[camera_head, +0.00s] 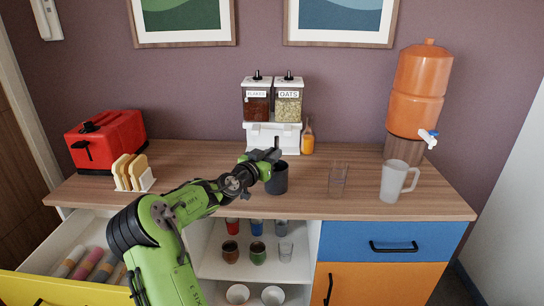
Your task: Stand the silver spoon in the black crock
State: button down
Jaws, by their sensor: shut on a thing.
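The black crock (279,180) stands upright on the wooden counter near its front edge, right of centre. My gripper (268,158) is at the crock's upper left, over its rim, and hides part of the opening. It is shut on a thin thing, which I take to be the silver spoon. The spoon is too small and too covered by the gripper to make out, so I cannot tell its tilt or whether its end is inside the crock.
A clear glass (338,179) and a frosted mug (396,181) stand right of the crock. Behind is a cereal dispenser (272,138) with an orange bottle (307,137). A toast rack (147,180) and red toaster (122,128) are left. An open drawer (42,277) juts out below.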

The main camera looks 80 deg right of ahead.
jog(key=c, duration=1)
grip_release()
jog(key=shift+c, duration=0.2)
jog(key=p+v, duration=0.1)
jog(key=v, duration=1.4)
jog(key=shift+w+a, duration=0.2)
jog(key=shift+a, duration=0.15)
